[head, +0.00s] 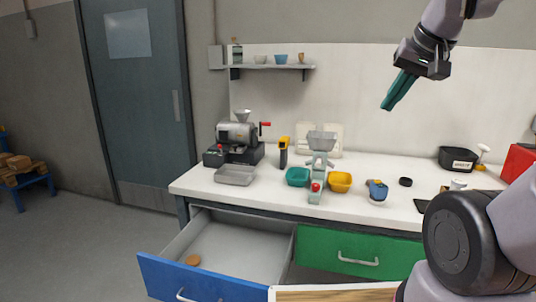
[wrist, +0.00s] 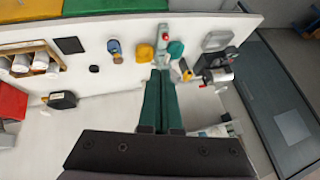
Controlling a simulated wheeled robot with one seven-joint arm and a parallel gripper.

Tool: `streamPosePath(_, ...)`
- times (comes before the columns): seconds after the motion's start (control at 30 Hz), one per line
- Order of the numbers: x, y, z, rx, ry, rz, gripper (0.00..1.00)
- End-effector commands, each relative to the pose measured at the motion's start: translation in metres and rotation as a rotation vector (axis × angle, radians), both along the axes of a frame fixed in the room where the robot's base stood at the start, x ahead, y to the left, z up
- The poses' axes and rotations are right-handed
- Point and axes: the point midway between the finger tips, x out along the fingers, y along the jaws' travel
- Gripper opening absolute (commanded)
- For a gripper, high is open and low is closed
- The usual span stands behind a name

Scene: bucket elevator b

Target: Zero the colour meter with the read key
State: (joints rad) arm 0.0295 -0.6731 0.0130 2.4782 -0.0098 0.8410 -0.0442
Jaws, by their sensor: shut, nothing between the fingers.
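A small blue hand-held device with an orange part (head: 376,190), which looks like the colour meter, lies on the white bench; it also shows in the wrist view (wrist: 114,48). Its read key is too small to make out. A black round puck (head: 405,182) lies just right of it, and shows in the wrist view too (wrist: 94,68). My gripper (head: 387,107) is high above the bench, well apart from the device. Its teal fingers (wrist: 160,74) are shut together and empty, pointing down.
A grey-green stand with a hopper (head: 321,142) stands between a teal bowl (head: 298,177) and a yellow bowl (head: 340,182). A mill (head: 238,133) and a metal tray (head: 235,175) are at left. A black bin (head: 457,159) is at right. The blue drawer (head: 205,282) is open.

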Motion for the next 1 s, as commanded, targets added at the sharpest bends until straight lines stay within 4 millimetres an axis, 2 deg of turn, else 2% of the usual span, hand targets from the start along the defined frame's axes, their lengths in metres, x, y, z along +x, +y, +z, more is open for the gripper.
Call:
streamPosePath(0.1,-0.021,0.008,0.003,0.058,0.009,-0.019,0.00)
streamPosePath(0.2,-0.027,0.011,0.003,0.078,0.017,-0.027,0.00)
streamPosePath(0.87,-0.027,0.011,0.003,0.078,0.017,-0.027,0.00)
streamPosePath(0.97,-0.026,0.010,0.003,0.076,0.020,-0.027,0.34)
streamPosePath(1.0,-0.023,0.009,0.004,0.073,0.027,-0.027,0.50)
